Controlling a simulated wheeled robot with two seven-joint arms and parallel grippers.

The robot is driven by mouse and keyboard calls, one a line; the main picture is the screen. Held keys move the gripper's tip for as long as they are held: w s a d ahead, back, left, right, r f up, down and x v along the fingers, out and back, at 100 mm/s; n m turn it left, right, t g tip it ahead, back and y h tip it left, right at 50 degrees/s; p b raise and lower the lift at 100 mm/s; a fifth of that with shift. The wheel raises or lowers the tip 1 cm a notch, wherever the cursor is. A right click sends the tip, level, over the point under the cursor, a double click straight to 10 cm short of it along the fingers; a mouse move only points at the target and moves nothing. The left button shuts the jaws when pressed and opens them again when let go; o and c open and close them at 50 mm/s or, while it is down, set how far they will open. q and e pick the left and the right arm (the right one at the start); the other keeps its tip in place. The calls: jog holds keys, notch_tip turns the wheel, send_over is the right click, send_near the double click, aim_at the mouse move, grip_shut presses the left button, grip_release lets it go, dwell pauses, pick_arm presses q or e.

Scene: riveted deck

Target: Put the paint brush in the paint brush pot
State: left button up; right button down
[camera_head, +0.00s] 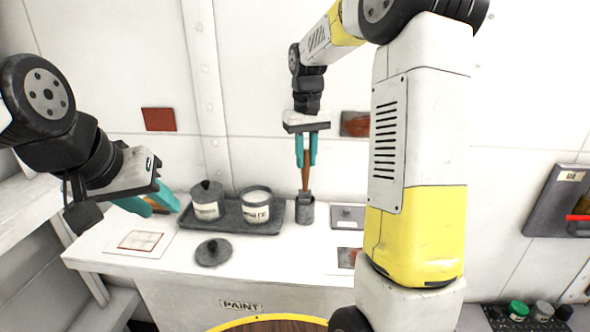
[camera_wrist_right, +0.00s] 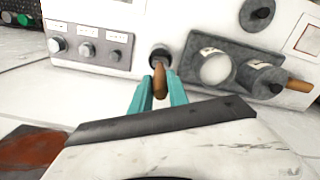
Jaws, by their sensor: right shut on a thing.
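The paint brush (camera_head: 306,178) has a brown wooden handle and hangs upright in the head view. My right gripper (camera_head: 306,152) is shut on its handle, above the pot. The paint brush pot (camera_head: 306,213) is a small dark grey cup on the white table, right of the tray. The brush's lower end is at the pot's mouth; how deep it sits I cannot tell. In the right wrist view the brush handle (camera_wrist_right: 160,82) lies between the teal fingers, with the pot (camera_wrist_right: 159,54) just beyond. My left gripper (camera_head: 148,203) is open and empty near the table's left side.
A dark tray (camera_head: 284,226) holds a lidded paint can (camera_head: 207,200) and an open can (camera_head: 257,205) of white paint. A loose lid (camera_head: 212,252) lies in front. A brown stick (camera_wrist_right: 299,85) shows beside the lidded can. My right arm hides the table's right side.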

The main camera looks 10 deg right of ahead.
aim_at(305, 191)
jog(key=shift+f, duration=1.85)
jog(key=c, duration=1.3)
grip_release()
jog(key=shift+f, duration=0.1)
